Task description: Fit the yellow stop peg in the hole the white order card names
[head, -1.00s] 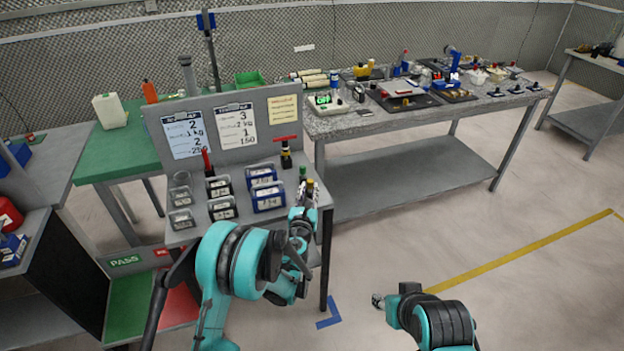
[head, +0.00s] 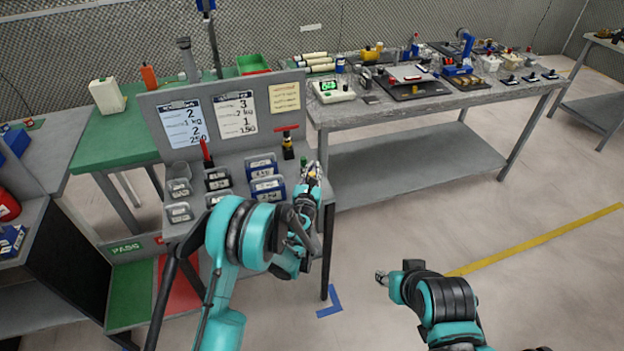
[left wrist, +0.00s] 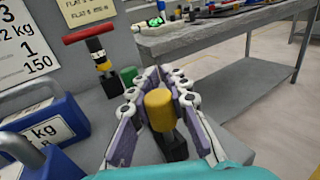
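The yellow stop peg (left wrist: 160,108) stands upright by the bench's front right corner, with a black block at its foot. It also shows small in the head view (head: 311,181). My left gripper (left wrist: 164,76) has its fingers on both sides of the peg, apparently with small gaps; it also shows in the head view (head: 312,172). The white order card (head: 236,115) on the grey panel reads 3, 2 kg, 1, 150. My right gripper (head: 381,278) is low over the floor, too small to judge. I cannot make out the hole.
A green peg (left wrist: 128,76) and a red T-handled tool (left wrist: 92,42) stand just beyond my left gripper. Blue weights (head: 268,187) and grey weights (head: 217,179) sit to its left. A pale blue card (head: 184,124) hangs beside the white one. Open floor lies right.

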